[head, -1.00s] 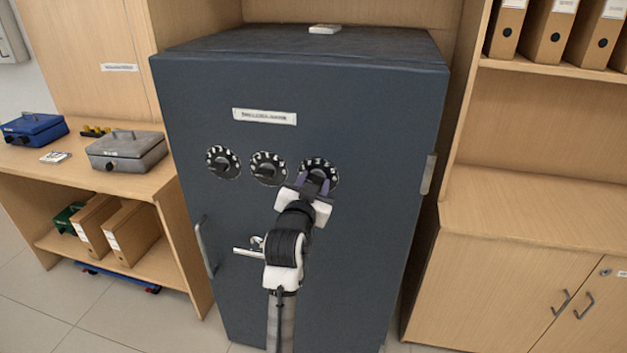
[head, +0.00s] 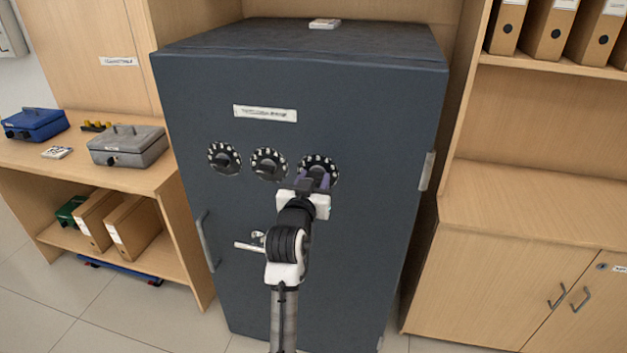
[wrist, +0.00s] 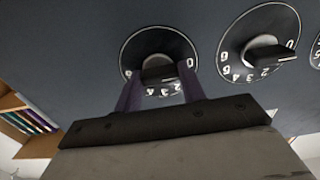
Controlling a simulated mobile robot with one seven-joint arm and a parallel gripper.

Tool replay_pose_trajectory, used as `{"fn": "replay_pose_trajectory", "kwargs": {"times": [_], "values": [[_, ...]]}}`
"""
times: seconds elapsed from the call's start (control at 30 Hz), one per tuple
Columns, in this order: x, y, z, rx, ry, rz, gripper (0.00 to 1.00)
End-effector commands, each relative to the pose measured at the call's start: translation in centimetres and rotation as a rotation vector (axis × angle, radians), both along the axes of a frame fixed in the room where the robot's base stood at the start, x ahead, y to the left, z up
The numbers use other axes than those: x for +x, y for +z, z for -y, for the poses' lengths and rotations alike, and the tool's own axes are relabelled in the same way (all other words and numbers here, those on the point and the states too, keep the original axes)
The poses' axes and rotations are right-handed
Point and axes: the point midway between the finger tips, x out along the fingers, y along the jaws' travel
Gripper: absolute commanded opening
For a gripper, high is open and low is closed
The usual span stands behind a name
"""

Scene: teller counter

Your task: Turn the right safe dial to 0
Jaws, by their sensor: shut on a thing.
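The right safe dial (head: 331,166) is a round black plate with white numbers on the dark blue safe door. My gripper (head: 315,181) covers its lower part in the head view. In the wrist view the same dial (wrist: 150,42) is at the upper middle, with a 0 at its right side and a 6 at its left. The purple fingers of my gripper (wrist: 160,85) are on both sides of its dark knob (wrist: 160,72), shut on it. The number the knob points at cannot be told.
The middle dial (head: 269,163) and left dial (head: 223,158) sit left of the right one. A lever handle (head: 249,246) and a long pull handle (head: 206,243) are lower on the safe door. Cabinets flank the safe.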

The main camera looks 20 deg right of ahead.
Motion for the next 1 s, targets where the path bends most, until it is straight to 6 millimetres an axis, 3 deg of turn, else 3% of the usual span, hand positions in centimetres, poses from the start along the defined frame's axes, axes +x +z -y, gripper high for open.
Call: {"fn": "replay_pose_trajectory", "kwargs": {"times": [0.07, 0.1, 0.27, 0.67, 1.0], "values": [[0.0, -0.1, 0.0, -0.001, -0.001, -0.004, 0.17], [0.0, -0.1, 0.0, -0.001, -0.001, -0.004, 0.43], [0.0, -0.1, 0.0, -0.001, -0.001, -0.003, 0.62], [-0.7, -0.1, -0.6, -0.001, 0.001, 0.000, 0.62], [-6.7, -0.4, -4.6, -0.002, 0.002, 0.000, 0.62]]}}
